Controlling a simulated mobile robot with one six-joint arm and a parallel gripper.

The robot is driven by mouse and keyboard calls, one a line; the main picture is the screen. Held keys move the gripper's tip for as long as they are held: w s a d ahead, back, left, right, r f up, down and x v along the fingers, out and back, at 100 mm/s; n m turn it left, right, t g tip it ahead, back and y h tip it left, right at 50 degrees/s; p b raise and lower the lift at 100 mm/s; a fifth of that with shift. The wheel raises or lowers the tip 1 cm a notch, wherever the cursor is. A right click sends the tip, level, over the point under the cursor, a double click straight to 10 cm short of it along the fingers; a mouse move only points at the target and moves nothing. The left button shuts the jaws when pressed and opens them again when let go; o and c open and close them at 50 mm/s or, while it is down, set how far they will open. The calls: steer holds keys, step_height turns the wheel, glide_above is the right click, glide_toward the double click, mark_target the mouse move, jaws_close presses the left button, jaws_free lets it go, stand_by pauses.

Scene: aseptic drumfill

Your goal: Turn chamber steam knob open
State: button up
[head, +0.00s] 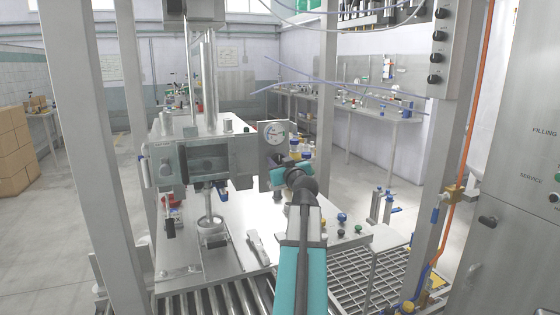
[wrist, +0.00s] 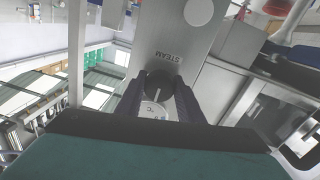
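In the wrist view the steam knob (wrist: 160,83) is a dark round piece on a grey metal panel (wrist: 178,35), beside the printed word STEAM. The two dark fingers of my gripper (wrist: 163,92) are apart, one on each side of the knob. I cannot tell whether they touch it. A pale round plate with small marks shows between the fingers. In the head view my gripper (head: 283,174) reaches the right end of the grey chamber box (head: 232,156), just below a round white gauge (head: 274,132). The knob is hidden there behind my gripper and arm.
A steel work surface (head: 235,212) holds small coloured knobs (head: 342,217) right of my arm. A roller conveyor (head: 215,302) and a grating (head: 365,277) lie in front. Steel posts (head: 85,110) stand left and right. Bottles (head: 306,147) stand behind my gripper.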

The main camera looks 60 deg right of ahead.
steer(key=shift+s+d+r, duration=0.1)
steer(key=shift+d+r, duration=0.05)
steer(key=shift+d, duration=0.1)
steer(key=shift+f, duration=0.2)
steer(key=shift+a+m, duration=0.1)
steer(key=shift+m, duration=0.9)
steer(key=m, duration=0.3)
steer(key=shift+m+b, duration=0.3)
steer(key=m, duration=0.3)
steer(key=shift+y+p, duration=0.3)
steer(key=m+p, duration=0.1)
steer(key=m, duration=0.4)
steer(key=shift+p, duration=0.35)
steer(key=shift+m+y+p, duration=0.3)
steer(key=shift+m+p, duration=0.3)
steer(key=shift+m, duration=1.2)
steer(key=shift+a+f, duration=0.1)
